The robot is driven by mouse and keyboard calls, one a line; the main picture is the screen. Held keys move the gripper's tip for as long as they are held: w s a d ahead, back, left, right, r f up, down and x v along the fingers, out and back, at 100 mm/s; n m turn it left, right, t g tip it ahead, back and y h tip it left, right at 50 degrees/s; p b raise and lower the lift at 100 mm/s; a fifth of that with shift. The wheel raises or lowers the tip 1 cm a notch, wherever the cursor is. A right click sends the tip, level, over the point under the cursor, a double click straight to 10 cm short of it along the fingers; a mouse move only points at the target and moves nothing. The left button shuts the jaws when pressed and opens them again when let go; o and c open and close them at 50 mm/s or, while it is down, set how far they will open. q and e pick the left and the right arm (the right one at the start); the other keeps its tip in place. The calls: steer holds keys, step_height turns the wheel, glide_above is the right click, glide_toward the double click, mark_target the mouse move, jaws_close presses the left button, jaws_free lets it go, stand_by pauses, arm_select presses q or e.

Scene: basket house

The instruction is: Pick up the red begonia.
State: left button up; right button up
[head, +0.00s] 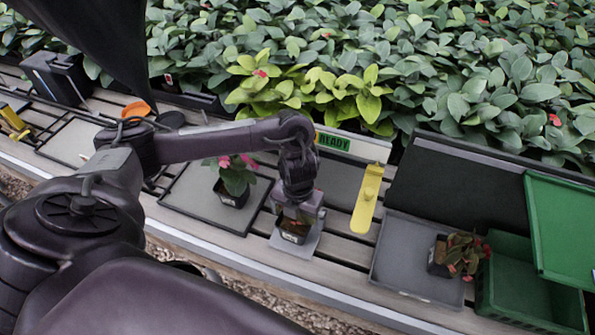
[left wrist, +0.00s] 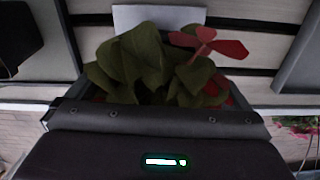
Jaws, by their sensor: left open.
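A small potted plant, its dark square pot (head: 294,232) with a pale label, stands on a light grey plate on the slatted bench. In the left wrist view this plant (left wrist: 145,65) has olive-green leaves and red petals at upper right. My left gripper (head: 297,212) points down right over it, open, hiding most of the foliage in the head view; I cannot tell whether the fingers touch the pot. Another potted plant with red flowers (head: 462,254) lies tilted on the right grey tray. A pink-red flowering pot plant (head: 234,180) stands on the left tray. My right gripper is out of view.
A green crate (head: 515,290) and green panel (head: 560,225) are at the right. Dense foliage fills the back. The bench's front edge (head: 250,250) is near.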

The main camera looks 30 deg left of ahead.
mark_target(296, 225)
arm_select(q)
step_height(296, 225, down, 2)
steer(key=shift+s+f+b, duration=0.1)
steer(key=shift+s+b, duration=0.05)
steer(key=shift+b, duration=0.15)
step_height(296, 225, down, 2)
steer(key=shift+a+f, duration=0.1)
steer(key=shift+a, duration=0.05)
steer(key=shift+f, duration=0.55)
steer(key=c, duration=1.1)
steer(key=shift+c, duration=0.4)
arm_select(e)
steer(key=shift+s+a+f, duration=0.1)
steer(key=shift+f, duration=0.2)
arm_select(q)
steer(key=shift+r, duration=0.1)
